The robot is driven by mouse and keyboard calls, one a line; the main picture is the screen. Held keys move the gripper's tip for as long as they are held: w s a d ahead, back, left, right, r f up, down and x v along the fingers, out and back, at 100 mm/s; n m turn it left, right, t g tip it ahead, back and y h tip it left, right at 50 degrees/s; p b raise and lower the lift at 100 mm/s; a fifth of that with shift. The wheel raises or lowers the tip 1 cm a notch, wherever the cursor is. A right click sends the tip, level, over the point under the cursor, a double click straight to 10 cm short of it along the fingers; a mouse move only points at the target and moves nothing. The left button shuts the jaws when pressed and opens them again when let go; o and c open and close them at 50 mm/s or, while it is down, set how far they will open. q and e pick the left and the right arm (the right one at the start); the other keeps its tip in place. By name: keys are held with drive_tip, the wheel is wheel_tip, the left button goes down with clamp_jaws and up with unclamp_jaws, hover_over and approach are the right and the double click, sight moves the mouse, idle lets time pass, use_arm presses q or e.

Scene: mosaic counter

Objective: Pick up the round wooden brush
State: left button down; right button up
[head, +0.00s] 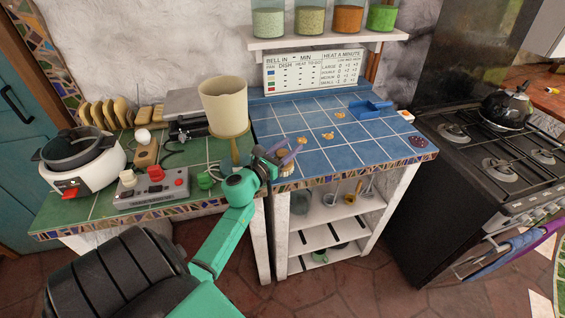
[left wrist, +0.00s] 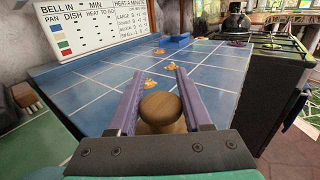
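The round wooden brush (head: 287,170) sits at the front left corner of the blue tiled counter, partly hidden by my left gripper. In the left wrist view its round wooden knob (left wrist: 163,108) lies between the two purple fingers. My left gripper (head: 284,151) is open, with one finger on each side of the brush in that view; it also shows in the left wrist view (left wrist: 160,88). I cannot tell whether either finger touches the wood. The bristles are hidden. My right gripper is not in view.
Several small orange pieces (head: 327,136) and a blue scoop-like tray (head: 370,109) lie on the blue tiles (head: 355,155). A beige pot-like container (head: 223,105) stands close left of the gripper. A black stove (head: 455,180) stands right. The middle blue tiles are mostly clear.

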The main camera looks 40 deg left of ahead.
use_arm(q)
wheel_tip(320, 180, up, 28)
drive_tip(key=p, duration=1.1)
drive_tip(key=c, duration=1.3)
unclamp_jaws()
drive_tip(key=shift+c, duration=0.8)
wheel_tip(320, 180, up, 7)
drive_tip(key=p, duration=0.5)
